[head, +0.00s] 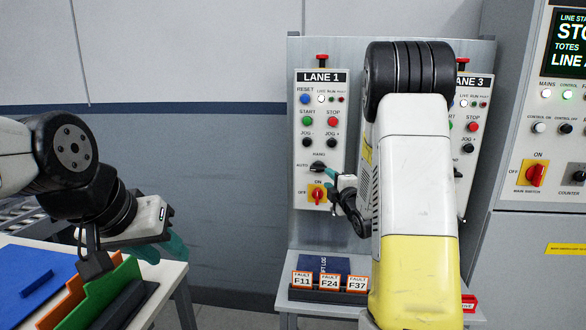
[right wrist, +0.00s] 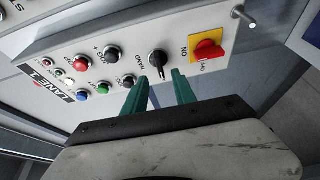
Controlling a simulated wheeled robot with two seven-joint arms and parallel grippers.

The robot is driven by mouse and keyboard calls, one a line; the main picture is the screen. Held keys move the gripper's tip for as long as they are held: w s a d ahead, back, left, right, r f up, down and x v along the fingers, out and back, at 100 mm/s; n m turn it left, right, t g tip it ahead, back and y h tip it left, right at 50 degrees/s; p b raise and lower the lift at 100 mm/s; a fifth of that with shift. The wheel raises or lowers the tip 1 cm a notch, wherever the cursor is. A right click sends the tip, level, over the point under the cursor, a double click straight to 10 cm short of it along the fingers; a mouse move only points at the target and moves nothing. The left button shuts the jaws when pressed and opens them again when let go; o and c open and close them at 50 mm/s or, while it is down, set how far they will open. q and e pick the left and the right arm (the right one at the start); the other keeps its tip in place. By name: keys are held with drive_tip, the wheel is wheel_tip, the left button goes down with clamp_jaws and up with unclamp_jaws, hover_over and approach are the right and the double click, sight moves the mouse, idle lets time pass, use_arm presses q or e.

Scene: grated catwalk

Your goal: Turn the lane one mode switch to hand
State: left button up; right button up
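The lane one mode switch is a black knob (head: 318,167) low on the LANE 1 panel (head: 320,75), with AUTO marked at its left and HAND above. In the right wrist view the knob (right wrist: 158,62) appears to point toward the AUTO side. My right gripper (head: 330,182) is at the panel, just by the switch. In the right wrist view its teal fingers (right wrist: 160,78) are apart, with the knob's handle in line with the gap; I cannot tell whether they touch it. My left gripper (head: 163,250) is low on the left, away from the panel, its fingers apart and empty.
The red main switch (head: 317,195) on its yellow plate sits just below the mode switch. A shelf with fault cards (head: 329,282) is under the panel. My right arm hides much of the LANE 3 panel (head: 470,81). A table with folders (head: 105,290) stands at left.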

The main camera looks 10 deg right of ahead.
sight(320, 170)
drive_tip(key=w, duration=0.5)
drive_tip(key=w+a, duration=0.1)
drive_tip(key=w, duration=0.2)
drive_tip(key=shift+s, duration=0.1)
clamp_jaws()
